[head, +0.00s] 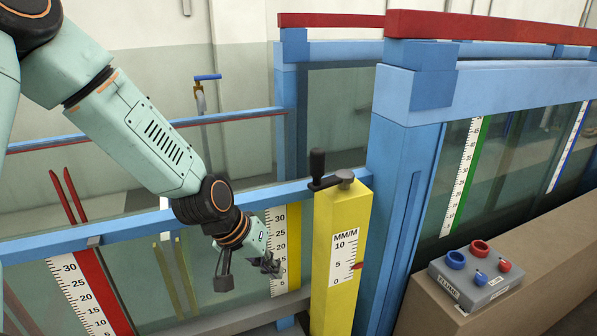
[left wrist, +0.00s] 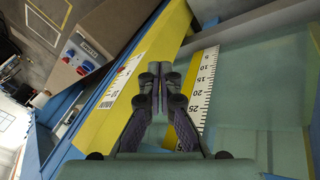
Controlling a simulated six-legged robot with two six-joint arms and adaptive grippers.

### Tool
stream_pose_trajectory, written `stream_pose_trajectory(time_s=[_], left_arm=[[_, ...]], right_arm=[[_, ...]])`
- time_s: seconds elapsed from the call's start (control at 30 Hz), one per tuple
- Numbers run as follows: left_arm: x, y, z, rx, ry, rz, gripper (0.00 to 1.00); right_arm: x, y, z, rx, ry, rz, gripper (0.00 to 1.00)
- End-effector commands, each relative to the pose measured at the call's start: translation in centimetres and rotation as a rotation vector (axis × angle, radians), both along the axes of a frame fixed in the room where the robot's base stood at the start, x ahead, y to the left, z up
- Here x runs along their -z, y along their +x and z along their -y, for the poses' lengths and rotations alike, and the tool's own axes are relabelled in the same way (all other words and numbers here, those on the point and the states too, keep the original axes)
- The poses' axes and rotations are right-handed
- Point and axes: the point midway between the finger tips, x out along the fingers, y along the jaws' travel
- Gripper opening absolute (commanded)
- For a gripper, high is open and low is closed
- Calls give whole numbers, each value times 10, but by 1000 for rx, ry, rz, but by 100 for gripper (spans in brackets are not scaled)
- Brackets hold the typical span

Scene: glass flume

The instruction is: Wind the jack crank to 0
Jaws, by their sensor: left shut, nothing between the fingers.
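The jack crank (head: 318,165) has a black upright knob on a short arm, joined to a dark hub on top of the yellow jack post (head: 335,215). The post's white MM/M scale (head: 345,255) reads 0 to 10 upward, and its red pointer (head: 357,266) stands near 5. My left gripper (head: 245,275) hangs to the left of the post, below the crank's height and apart from it. In the left wrist view its fingers (left wrist: 155,80) are together and empty, with the yellow post beyond. I cannot make out the crank there. My right gripper is not in view.
A blue flume rail (head: 130,227) runs behind my gripper toward the post. A thick blue upright (head: 395,200) stands just right of the post. A grey control box (head: 475,275) with blue and red knobs sits on the brown ledge (head: 550,260) at right.

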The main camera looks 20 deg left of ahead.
Motion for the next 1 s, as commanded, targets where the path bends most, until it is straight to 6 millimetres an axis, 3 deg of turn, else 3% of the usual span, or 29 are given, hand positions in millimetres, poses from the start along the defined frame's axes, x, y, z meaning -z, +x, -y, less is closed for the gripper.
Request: stream_pose_trajectory(time_s=[0.3, 0.6, 0.8, 1.0], left_arm=[[-87, 35, 3, -487, -461, 445, 0], [-160, 33, -20, -816, -849, 713, 0], [-181, 35, -36, -906, -970, 791, 0], [-179, 42, -36, -911, -974, 783, 0]], right_arm=[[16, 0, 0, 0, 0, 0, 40], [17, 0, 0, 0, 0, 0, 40], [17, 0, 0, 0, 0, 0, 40], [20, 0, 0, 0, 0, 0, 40]])
